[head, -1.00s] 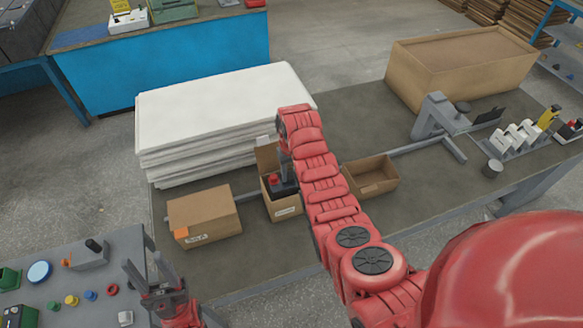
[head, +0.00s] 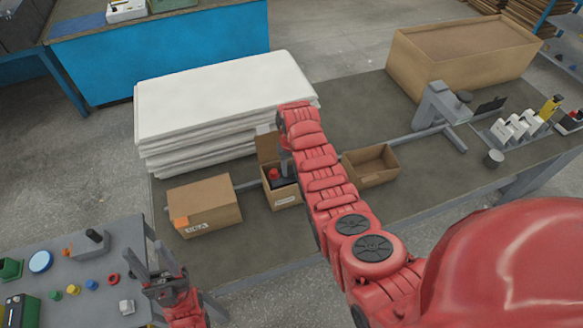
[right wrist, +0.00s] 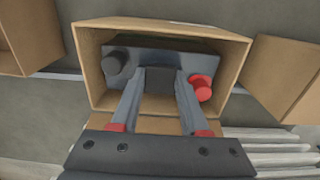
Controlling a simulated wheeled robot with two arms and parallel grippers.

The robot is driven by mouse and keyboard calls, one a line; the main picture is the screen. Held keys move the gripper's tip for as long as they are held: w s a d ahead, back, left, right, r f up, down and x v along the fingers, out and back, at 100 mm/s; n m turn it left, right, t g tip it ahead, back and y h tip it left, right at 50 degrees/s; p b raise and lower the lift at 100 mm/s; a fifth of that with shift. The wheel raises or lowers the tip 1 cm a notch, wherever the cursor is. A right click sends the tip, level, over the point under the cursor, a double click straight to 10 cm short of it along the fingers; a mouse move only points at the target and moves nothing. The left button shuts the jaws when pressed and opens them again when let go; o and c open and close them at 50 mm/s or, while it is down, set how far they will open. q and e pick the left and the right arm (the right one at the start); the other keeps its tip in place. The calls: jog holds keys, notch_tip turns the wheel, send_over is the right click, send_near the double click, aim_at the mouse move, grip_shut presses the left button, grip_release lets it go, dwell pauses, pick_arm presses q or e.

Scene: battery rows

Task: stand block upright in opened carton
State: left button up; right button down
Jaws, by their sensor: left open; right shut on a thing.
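The opened carton (head: 286,198) stands on the brown-grey bench with a flap up at its back. A dark grey block (right wrist: 200,62) with a black knob and a red knob is inside the carton's opening, its knobbed face toward the right wrist camera. My right gripper (right wrist: 160,76) is shut on the block between the two knobs. In the head view my right arm hides part of the carton and gripper; the block's red knob (head: 273,174) shows. Whether the block touches the carton floor is hidden. My left gripper (head: 163,268) is open and empty, near the grey side table.
A closed carton (head: 205,208) stands left of the opened one, and an open empty box (head: 371,168) stands right. A stack of white sheets (head: 225,110) lies behind. A large brown box (head: 465,58) and a grey stand (head: 437,110) occupy the bench's right.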

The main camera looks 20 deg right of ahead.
jog(key=shift+w+r, duration=0.1)
jog(key=shift+c, duration=2)
grip_release()
jog(key=shift+s, duration=0.2)
jog(key=shift+r, duration=0.1)
